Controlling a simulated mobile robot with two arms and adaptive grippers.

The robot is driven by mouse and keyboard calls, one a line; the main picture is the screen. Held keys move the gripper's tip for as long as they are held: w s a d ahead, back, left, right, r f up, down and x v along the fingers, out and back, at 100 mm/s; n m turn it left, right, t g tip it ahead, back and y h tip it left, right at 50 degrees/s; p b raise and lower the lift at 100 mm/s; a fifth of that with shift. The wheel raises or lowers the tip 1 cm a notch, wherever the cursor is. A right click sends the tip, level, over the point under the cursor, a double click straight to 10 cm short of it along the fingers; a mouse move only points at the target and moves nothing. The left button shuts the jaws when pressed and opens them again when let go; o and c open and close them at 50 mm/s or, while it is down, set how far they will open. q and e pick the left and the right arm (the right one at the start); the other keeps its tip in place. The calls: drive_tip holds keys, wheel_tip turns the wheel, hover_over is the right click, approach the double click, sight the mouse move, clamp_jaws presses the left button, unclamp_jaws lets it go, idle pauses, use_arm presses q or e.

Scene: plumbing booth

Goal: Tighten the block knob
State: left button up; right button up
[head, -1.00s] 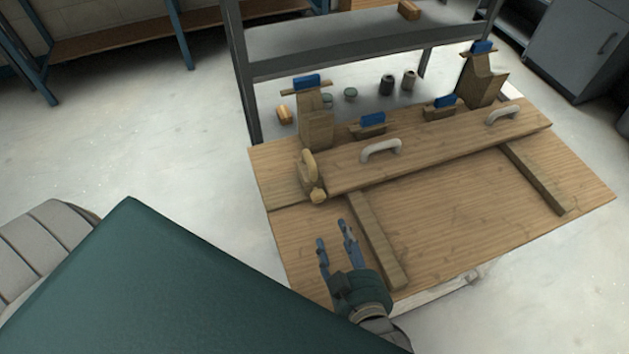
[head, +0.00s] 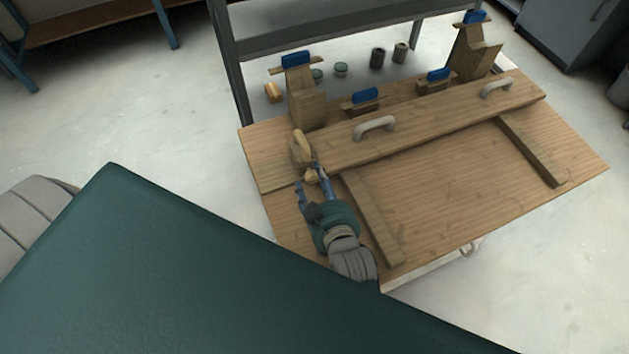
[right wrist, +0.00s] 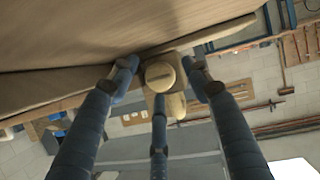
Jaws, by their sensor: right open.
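My right gripper (head: 311,182) is open at the knob. In the right wrist view the knob (right wrist: 160,76) shows its round end between the spread blue fingers (right wrist: 160,88), with finger tips on both sides and one below. I cannot tell whether any finger touches it. My left gripper is not in view.
The knob's block lies on a wooden table board (head: 450,190) with two crosswise battens. Two grey handles (head: 374,127) stand on the long block. Wooden blocks with blue-topped parts (head: 296,60) stand behind. Cans (head: 377,58) sit farther back.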

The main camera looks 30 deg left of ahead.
drive_tip(key=shift+w+a+f, duration=0.1)
drive_tip(key=c, duration=1.1)
drive_tip(key=shift+p, duration=0.6)
drive_tip(key=shift+m+g+p, duration=0.3)
drive_tip(key=shift+m+g, duration=0.1)
drive_tip(key=shift+m, duration=0.1)
drive_tip(key=shift+f+m+g+y, duration=0.15)
drive_tip(key=shift+m+g+y, duration=0.15)
drive_tip(key=shift+m, duration=0.1)
